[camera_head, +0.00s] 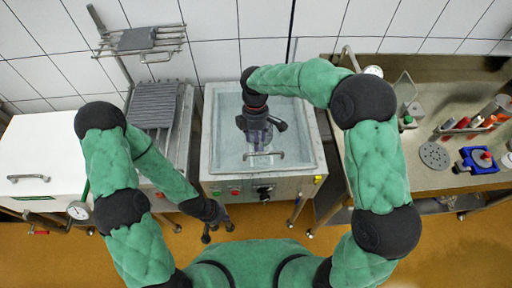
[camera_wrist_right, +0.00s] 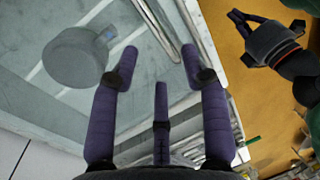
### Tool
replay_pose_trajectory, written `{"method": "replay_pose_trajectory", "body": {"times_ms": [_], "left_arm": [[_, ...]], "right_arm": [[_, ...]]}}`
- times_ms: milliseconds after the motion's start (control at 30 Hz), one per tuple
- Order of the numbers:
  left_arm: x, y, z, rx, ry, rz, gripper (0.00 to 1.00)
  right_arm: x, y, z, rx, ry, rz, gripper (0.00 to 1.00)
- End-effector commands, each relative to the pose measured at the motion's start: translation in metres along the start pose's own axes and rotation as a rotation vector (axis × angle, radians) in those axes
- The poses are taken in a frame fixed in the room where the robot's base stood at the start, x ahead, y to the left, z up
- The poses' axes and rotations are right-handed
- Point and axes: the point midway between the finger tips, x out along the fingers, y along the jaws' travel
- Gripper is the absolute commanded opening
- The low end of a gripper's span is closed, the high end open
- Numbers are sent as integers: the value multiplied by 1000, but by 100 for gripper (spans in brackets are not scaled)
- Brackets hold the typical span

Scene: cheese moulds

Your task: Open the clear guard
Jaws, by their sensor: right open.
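The clear guard (camera_head: 225,158) appears as a pale transparent cover over the square steel vat, lying flat and closed. A metal bar handle (camera_head: 264,154) is at its near side. My right gripper (camera_head: 258,143) points down over the middle of the vat, just behind the handle. In the right wrist view its purple fingers (camera_wrist_right: 160,62) are spread and empty. Whether they touch the guard cannot be told. My left gripper (camera_head: 217,232) hangs low in front of the vat's left corner, its fingers apart and empty; it also shows in the right wrist view (camera_wrist_right: 246,38).
A grey round object (camera_wrist_right: 75,57) shows in the right wrist view. A white chest (camera_head: 45,155) and a ribbed rack (camera_head: 155,104) stand left of the vat. A steel bench (camera_head: 400,168) at right holds a perforated disc (camera_head: 434,155) and a blue item (camera_head: 480,160). The vat front carries knobs (camera_head: 264,190).

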Motion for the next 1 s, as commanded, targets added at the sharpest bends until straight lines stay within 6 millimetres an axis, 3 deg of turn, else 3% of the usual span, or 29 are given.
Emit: {"method": "replay_pose_trajectory", "body": {"times_ms": [100,300,700,867,1000], "left_arm": [[3,-1,0,0,1,0,0],[5,-2,0,0,1,0,0],[6,-2,-1,0,1,0,0],[6,-2,-1,0,1,0,0],[6,-2,-1,0,1,0,0]], "right_arm": [[22,0,0,1,-1,-3,46],[42,0,0,0,-1,-1,46],[48,0,0,0,0,0,46],[48,0,0,0,0,0,4],[48,0,0,0,0,0,0]]}}
